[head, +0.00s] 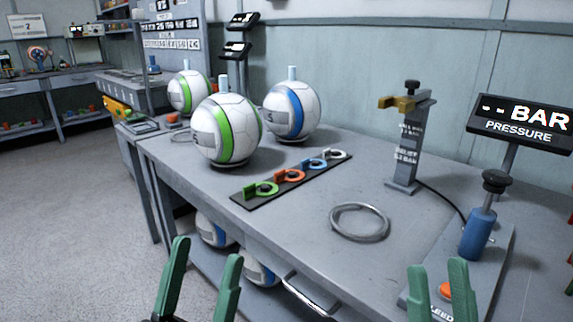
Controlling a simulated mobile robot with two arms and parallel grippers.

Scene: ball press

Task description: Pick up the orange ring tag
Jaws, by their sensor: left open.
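The orange ring tag (291,176) lies on a dark strip (247,202) on the workbench, between the green ring tag (262,189) and the blue ring tag (315,164). A white ring tag (336,155) lies at the strip's far end. My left gripper (206,250) is open and empty at the bottom of the head view, in front of the bench and well short of the tags. My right gripper (438,266) has its fingers apart with nothing between them, at the lower right.
Balls with green bands (225,128) and a blue band (292,110) stand behind the tags. A metal ring (360,222) lies right of the strip. A post with a brass clamp (408,145), a blue pump (477,236) and a pressure display (522,122) stand at right.

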